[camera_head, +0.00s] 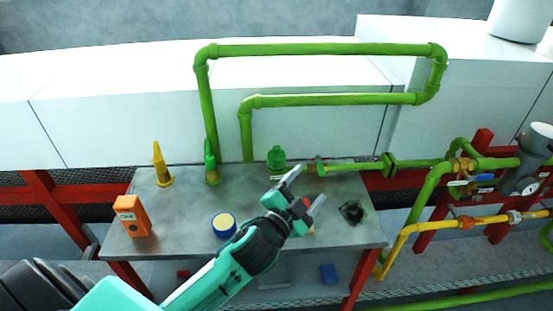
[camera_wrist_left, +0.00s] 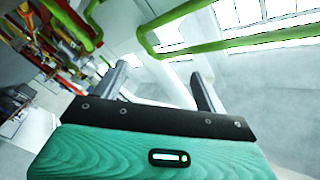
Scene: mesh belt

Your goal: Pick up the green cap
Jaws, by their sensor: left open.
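A short, rounded green cap-like piece (camera_head: 277,158) stands at the back edge of the grey table, just behind my left gripper. A taller green cone-shaped piece (camera_head: 211,163) stands further left; I cannot tell for sure which of the two is the green cap. My left gripper (camera_head: 308,187) is open over the right half of the table, close in the picture to the short green piece. In the left wrist view its two fingers (camera_wrist_left: 160,84) are apart with nothing between them. My right gripper is not in view.
The grey table (camera_head: 190,215) also holds a yellow cone (camera_head: 161,165), an orange device (camera_head: 132,216) and a blue-rimmed round piece (camera_head: 223,224). A red piece is partly hidden by my gripper. Green pipes (camera_head: 320,50) rise behind; a yellow pipe (camera_head: 430,226) runs at the right.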

